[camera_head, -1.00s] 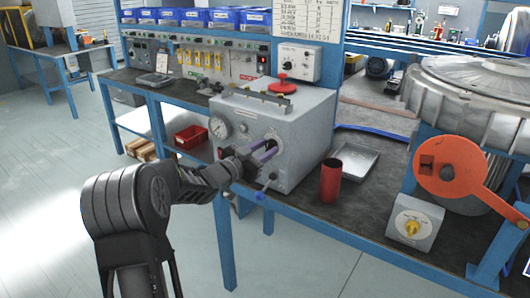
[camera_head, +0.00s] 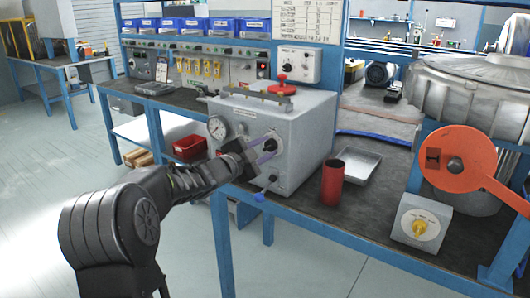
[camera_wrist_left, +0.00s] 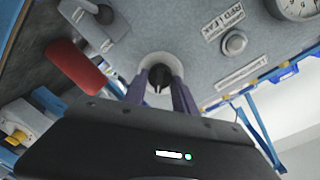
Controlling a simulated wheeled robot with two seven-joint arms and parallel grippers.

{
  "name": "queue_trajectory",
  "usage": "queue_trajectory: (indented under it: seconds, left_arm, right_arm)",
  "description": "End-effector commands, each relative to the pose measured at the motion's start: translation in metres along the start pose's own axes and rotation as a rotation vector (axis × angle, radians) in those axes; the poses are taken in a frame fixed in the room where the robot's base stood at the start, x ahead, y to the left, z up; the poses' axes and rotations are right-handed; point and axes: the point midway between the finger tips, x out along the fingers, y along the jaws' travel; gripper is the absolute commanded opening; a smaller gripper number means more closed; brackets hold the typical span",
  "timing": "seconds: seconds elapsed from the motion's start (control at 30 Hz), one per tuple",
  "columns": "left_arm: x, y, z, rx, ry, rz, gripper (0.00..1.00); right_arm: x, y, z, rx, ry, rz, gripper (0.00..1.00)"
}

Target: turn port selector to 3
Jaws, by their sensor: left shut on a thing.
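A dark round knob on a pale round plate (camera_wrist_left: 160,73) sits on the front face of the grey box (camera_head: 305,140); I take it as the port selector. My left gripper (camera_head: 270,147) reaches that face from the left, its purple fingers pointing at the knob. In the left wrist view the two fingers (camera_wrist_left: 160,88) stand on either side of the dark knob and are shut on it. The fingers and gripper body partly hide the knob, and no port number is readable. My right gripper is not in view.
A pressure gauge (camera_head: 218,127) is left of the knob. A red cylinder (camera_head: 332,182) and a metal tray (camera_head: 360,166) stand right of the box. A small box with a yellow knob (camera_head: 420,228) is at far right.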

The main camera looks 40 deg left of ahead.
Motion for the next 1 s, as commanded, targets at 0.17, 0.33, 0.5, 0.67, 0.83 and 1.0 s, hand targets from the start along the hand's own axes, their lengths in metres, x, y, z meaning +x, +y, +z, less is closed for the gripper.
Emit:
queue_trajectory:
  seconds: [0.17, 0.33, 0.5, 0.67, 0.83, 1.0]
  left_arm:
    - [0.0001, 0.0005, -0.0002, 0.014, -0.001, 0.001, 0.0]
    - [0.0001, 0.0005, -0.0002, 0.014, -0.001, 0.002, 0.0]
    - [0.0001, 0.0006, -0.0002, 0.013, -0.001, 0.002, 0.39]
    - [0.0001, 0.0005, -0.0001, 0.012, -0.001, 0.001, 0.52]
    - [0.0001, 0.0003, 0.0, 0.012, -0.001, 0.001, 0.55]
    - [-0.0024, 0.0, 0.0001, 0.012, -0.001, 0.001, 0.55]
  right_arm:
    - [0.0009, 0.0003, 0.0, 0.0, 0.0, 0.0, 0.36]
    - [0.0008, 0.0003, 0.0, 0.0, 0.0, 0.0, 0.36]
    - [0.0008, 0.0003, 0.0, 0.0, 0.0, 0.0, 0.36]
    - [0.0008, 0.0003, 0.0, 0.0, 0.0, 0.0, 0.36]
    - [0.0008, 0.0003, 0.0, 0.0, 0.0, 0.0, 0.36]
    - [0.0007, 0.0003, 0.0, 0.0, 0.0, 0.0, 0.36]
